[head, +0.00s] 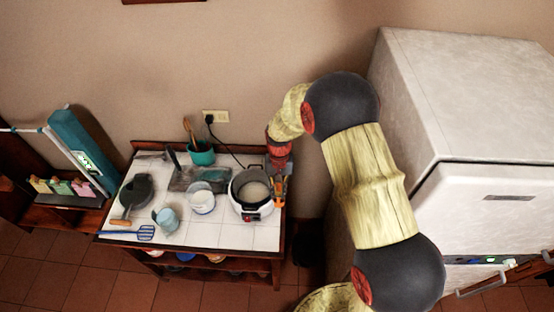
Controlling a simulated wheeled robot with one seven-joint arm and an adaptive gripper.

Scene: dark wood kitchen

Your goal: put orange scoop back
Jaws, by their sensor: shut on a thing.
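My gripper (279,185) points down at the right edge of the tiled table (235,236), close beside the rice cooker. It is shut on a small orange thing that looks like the orange scoop (279,202), of which only a little shows. The white rice cooker (240,212) is open, with pale contents in its dark pot. Whether the scoop touches the cooker or table cannot be told.
A teal utensil pot (202,156), a white tub (202,204), a light blue jug (167,221), a dark pan (135,191) and a blue slotted turner (143,233) stand or lie on the table. A large fridge (470,130) is at the right.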

